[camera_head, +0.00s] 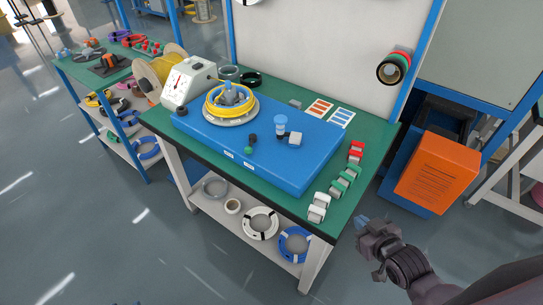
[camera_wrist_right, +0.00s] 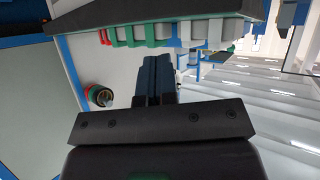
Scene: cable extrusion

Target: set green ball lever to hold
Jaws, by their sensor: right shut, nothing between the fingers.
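The green ball lever (camera_head: 249,149) is on the front part of the blue machine base (camera_head: 300,165), close to two small labels (camera_head: 248,164). A dark knob (camera_head: 252,137) stands just behind the green ball. The base lies on a green-topped table and carries a coil of yellow cable (camera_head: 232,103) on a round plate. My right gripper (camera_head: 362,222) is off the table's front right corner, apart from the lever. In the right wrist view its fingers (camera_wrist_right: 153,75) are together with nothing between them. My left gripper is not in view.
White, green and red clamp-like blocks (camera_head: 338,187) line the table's right edge, near my right gripper. A white dial gauge (camera_head: 188,83) stands at the back left of the table. An orange bin (camera_head: 437,172) stands on the right. Cable coils lie on the lower shelf.

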